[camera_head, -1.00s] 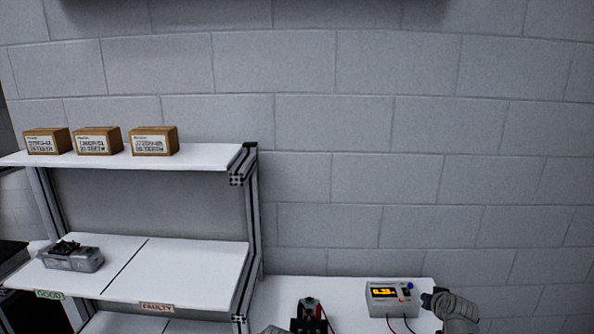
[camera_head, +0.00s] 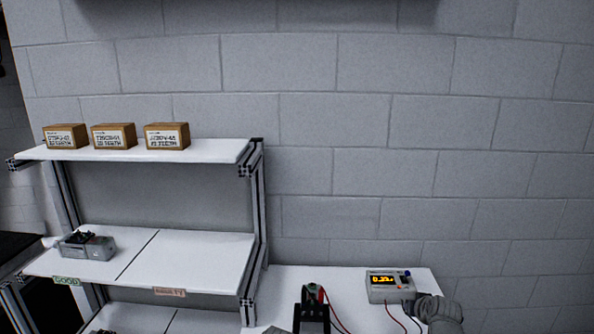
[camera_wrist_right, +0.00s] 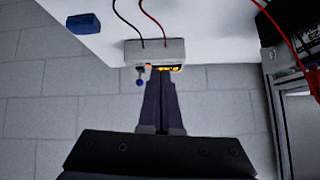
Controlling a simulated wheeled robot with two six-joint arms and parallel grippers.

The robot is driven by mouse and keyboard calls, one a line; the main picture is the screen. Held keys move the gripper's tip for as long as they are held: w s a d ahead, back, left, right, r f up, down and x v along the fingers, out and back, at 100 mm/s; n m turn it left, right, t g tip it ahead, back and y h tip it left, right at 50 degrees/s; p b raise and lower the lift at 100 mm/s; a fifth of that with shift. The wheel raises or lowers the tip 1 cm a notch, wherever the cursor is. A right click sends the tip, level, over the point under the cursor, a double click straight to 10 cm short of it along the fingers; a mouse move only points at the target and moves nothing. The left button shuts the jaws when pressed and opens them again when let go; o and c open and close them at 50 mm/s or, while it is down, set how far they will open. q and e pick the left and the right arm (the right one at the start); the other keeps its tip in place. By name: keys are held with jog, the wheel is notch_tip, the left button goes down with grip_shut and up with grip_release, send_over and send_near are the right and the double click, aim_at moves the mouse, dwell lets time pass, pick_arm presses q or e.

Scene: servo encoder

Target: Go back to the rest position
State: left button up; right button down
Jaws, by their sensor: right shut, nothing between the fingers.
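My right gripper (camera_wrist_right: 160,76) is shut and empty in the right wrist view, its two dark fingers together. Their tips overlap the meter box in that picture; I cannot tell the gap between them. A grey part of my right arm (camera_head: 437,312) shows at the lower right of the head view, beside the meter. My left gripper is not in view. A grey servo unit (camera_head: 86,246) lies on the middle shelf, on the side labelled GOOD.
The meter box (camera_head: 390,286) stands on the white table (camera_head: 280,285), with red and black leads. A dark fixture (camera_head: 312,312) is at the bottom middle. Several boxes, one here (camera_head: 167,136), line the upper shelf. The FAULTY side (camera_head: 195,262) is bare. A blue block (camera_wrist_right: 83,23) shows.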

jog(key=s+a+f+n+g+y, duration=0.1)
jog(key=s+a+f+n+g, duration=0.15)
jog(key=s+a, duration=0.45)
jog(key=s+a+f+n+g+y, duration=0.1)
jog(key=s+a+f+g, duration=0.2)
jog(key=a, duration=0.8)
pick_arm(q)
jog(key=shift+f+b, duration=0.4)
pick_arm(e)
jog(key=s+a+f+n+g+h, duration=0.1)
jog(key=s+a+g, duration=0.1)
jog(key=s+a, duration=0.2)
jog(key=s+a+f+n+g+h, duration=0.1)
jog(key=s+a, duration=0.3)
jog(key=s, duration=0.6)
jog(key=shift+a+g+h, duration=0.25)
jog(key=shift+g+h, duration=0.25)
jog(key=shift+g, duration=0.15)
jog(key=shift+w+d, duration=0.1)
